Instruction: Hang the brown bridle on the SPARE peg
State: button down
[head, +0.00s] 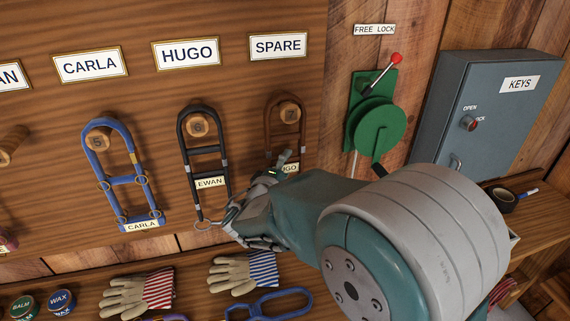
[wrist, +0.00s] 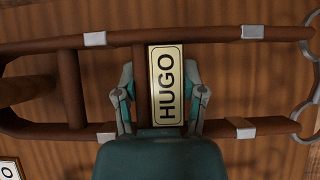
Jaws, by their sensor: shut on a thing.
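The brown bridle (head: 269,127) is at the peg (head: 289,112) under the SPARE sign (head: 279,45). In the head view its top loop appears to go around this peg; whether the peg bears it I cannot tell. My gripper (head: 268,180) is shut on the bridle at its HUGO tag. In the wrist view my gripper's fingers (wrist: 160,97) stand on either side of the HUGO tag (wrist: 166,86), and the brown straps (wrist: 200,39) run across the picture. My arm hides the bridle's lower end in the head view.
A black bridle (head: 186,165) tagged EWAN hangs on the peg under the HUGO sign (head: 187,53). A blue bridle (head: 139,181) hangs under CARLA. A green crank (head: 378,128) and a grey key cabinet (head: 492,105) are at right. Gloves (head: 240,271) lie below.

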jog(key=shift+c, duration=0.5)
grip_release()
